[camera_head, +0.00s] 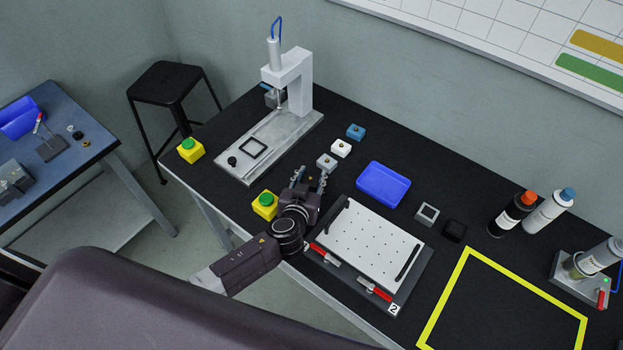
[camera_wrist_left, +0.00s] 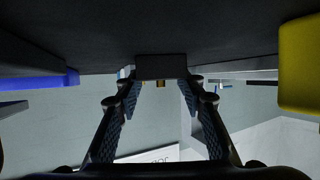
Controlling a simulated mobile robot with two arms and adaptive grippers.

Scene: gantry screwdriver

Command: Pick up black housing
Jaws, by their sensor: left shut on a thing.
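My left gripper (camera_head: 310,180) is over the black table, at the near end of a row of small housings. In the left wrist view, my left gripper (camera_wrist_left: 160,90) is shut on the black housing (camera_wrist_left: 161,66), a small dark block with a brass-coloured part. In the head view the housing is hard to make out against the black table, mostly hidden by the fingers. In the wrist view it appears close against the dark tabletop; I cannot tell whether it touches. My right gripper is not in view.
Grey (camera_head: 327,163), white (camera_head: 341,148) and blue (camera_head: 356,131) housings continue the row. A yellow button box (camera_head: 265,205) stands close left of the gripper. A perforated fixture plate (camera_head: 372,243) lies to the right, a blue tray (camera_head: 383,184) behind. The screwdriver gantry (camera_head: 299,80) stands at the back left.

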